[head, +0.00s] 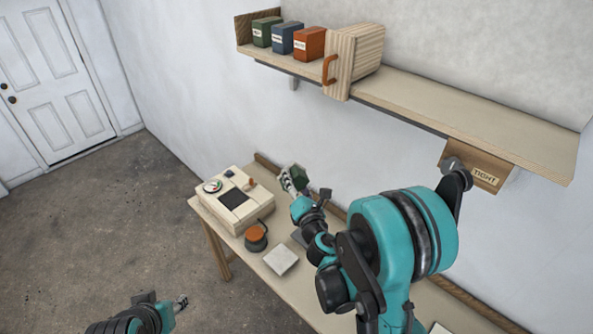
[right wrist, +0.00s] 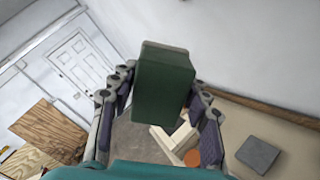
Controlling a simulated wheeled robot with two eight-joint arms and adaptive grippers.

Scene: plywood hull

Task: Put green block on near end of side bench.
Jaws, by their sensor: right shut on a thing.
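A dark green block (head: 298,177) is held by my right gripper (head: 291,183) above the far part of the side bench (head: 315,291), close to the wall. In the right wrist view the green block (right wrist: 163,85) fills the middle, with the fingers of my right gripper (right wrist: 160,115) on either side of it. The block looks clear of the bench top, though its underside is hidden. My left gripper (head: 181,303) is low at the bottom left, away from the bench. Its jaw opening is too small to judge.
A white machine (head: 215,208), an orange-lidded pot (head: 256,237) and a pale square tile (head: 281,259) stand on the bench. Above, a wall shelf (head: 460,105) holds green, blue and orange boxes (head: 288,40) and a handled wooden box (head: 352,60). A "TIGHT" sign (head: 485,178) hangs below.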

